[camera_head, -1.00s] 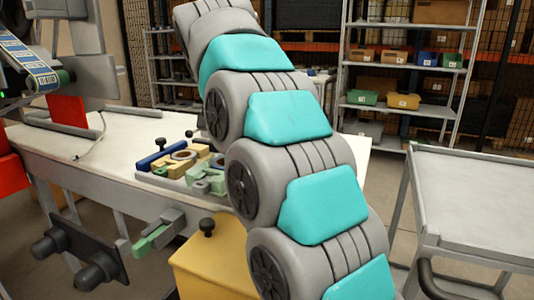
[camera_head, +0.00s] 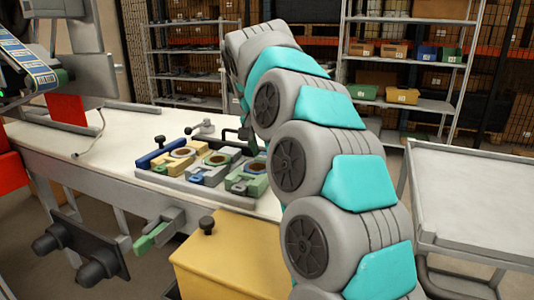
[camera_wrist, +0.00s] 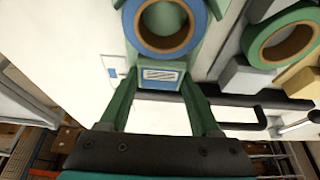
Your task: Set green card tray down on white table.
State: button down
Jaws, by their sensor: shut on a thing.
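The green card tray (camera_wrist: 130,52) is in the upper middle of the wrist view, with a blue tape reel (camera_wrist: 142,42) on it and a labelled block (camera_wrist: 158,75) at its near end. My gripper (camera_wrist: 160,82) has its green fingers on both sides of that block and is shut on the tray. The white table (camera_head: 95,150) fills the left middle of the head view; its pale top (camera_wrist: 225,112) lies below the tray in the wrist view. I cannot tell whether the tray touches it. In the head view my arm hides the tray and most of my gripper.
A grey rack (camera_head: 205,190) with tan, green and blue holders stands on the table's near right part. A green reel (camera_wrist: 285,35) is right of the tray. A yellow box (camera_head: 235,258) stands in front; a grey trolley (camera_head: 475,195) is at right.

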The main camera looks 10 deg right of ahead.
jog(key=shift+f, duration=0.2)
jog(key=shift+c, duration=0.5)
grip_release()
jog(key=shift+r, duration=0.1)
jog(key=shift+a+r, duration=0.1)
jog(key=shift+r, duration=0.45)
jog(key=v, duration=0.7)
jog(key=shift+s+a+r, duration=0.1)
jog(key=shift+s+r, duration=0.1)
jog(key=shift+r, duration=0.1)
jog(key=p+v, duration=0.3)
jog(key=shift+r, duration=0.15)
